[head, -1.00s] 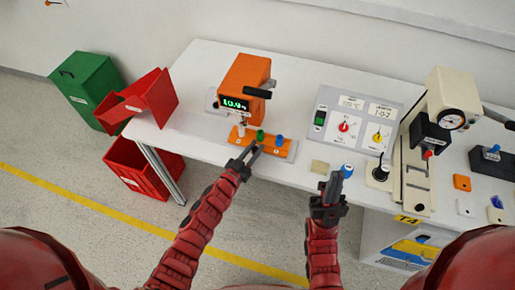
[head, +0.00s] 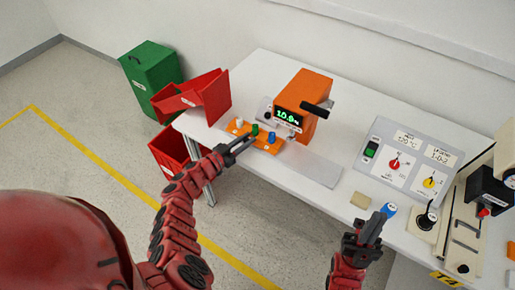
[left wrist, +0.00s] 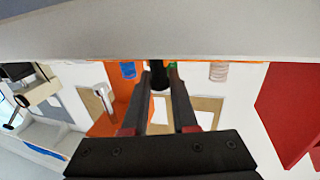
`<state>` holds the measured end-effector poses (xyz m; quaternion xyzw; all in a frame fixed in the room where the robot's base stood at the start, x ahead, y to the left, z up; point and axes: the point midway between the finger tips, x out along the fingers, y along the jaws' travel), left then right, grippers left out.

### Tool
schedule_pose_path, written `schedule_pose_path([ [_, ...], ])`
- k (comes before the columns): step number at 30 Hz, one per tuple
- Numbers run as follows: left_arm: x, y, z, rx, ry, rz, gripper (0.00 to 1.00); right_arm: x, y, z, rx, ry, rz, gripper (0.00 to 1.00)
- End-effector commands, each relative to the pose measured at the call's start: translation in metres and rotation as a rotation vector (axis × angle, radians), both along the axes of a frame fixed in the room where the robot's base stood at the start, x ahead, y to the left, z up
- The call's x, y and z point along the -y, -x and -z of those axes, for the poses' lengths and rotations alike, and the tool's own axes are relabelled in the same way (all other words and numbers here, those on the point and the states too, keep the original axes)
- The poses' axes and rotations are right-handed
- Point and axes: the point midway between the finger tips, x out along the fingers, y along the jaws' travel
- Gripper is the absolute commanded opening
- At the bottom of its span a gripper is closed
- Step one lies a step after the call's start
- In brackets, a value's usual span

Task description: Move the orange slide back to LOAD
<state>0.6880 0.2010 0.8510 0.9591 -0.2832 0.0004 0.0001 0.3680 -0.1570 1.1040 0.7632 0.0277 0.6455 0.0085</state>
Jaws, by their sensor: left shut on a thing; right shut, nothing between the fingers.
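The orange slide (head: 268,147) lies on a grey metal rail at the front of the table, carrying a white (head: 239,123), a green (head: 255,130) and a blue (head: 271,137) peg. It sits to the left of the orange machine (head: 304,97); bare rail shows to its right. My left gripper (head: 249,139) is at the slide's front edge. In the left wrist view my left gripper (left wrist: 160,88) is shut on a dark handle (left wrist: 160,80) beside the orange slide. No LOAD marking is legible. My right gripper (head: 377,220) is shut and empty near the table's front edge.
Red bins (head: 170,150) stand at the table's left, with a green bin (head: 150,75) behind. A grey switch panel (head: 385,185) with red and yellow dials is to the right. A blue-topped knob (head: 389,210) and a beige block (head: 360,200) lie near my right gripper.

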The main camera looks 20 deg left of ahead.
Motion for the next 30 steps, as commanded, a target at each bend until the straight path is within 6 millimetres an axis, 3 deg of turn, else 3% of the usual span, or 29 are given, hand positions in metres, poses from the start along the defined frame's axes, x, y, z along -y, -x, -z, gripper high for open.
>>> schedule_pose_path([
  [7, -0.013, -0.005, 0.001, -0.001, 0.001, -0.003, 0.00, 0.000, 0.000, 0.008, 0.000, 0.000, 0.000, 0.00],
  [18, -0.017, -0.005, 0.000, 0.000, -0.001, -0.006, 0.00, 0.000, 0.000, 0.008, 0.000, 0.000, 0.000, 0.00],
  [19, -0.017, -0.005, 0.000, 0.000, -0.001, -0.006, 0.28, 0.000, 0.000, 0.008, 0.000, 0.000, 0.000, 0.00],
  [24, -0.016, -0.005, 0.000, 0.000, -0.001, -0.005, 0.57, 0.000, 0.000, 0.008, 0.000, 0.000, 0.000, 0.00],
  [30, -0.015, -0.005, 0.000, 0.000, -0.001, -0.002, 0.57, 0.000, 0.000, 0.008, 0.000, 0.000, 0.000, 0.00],
])
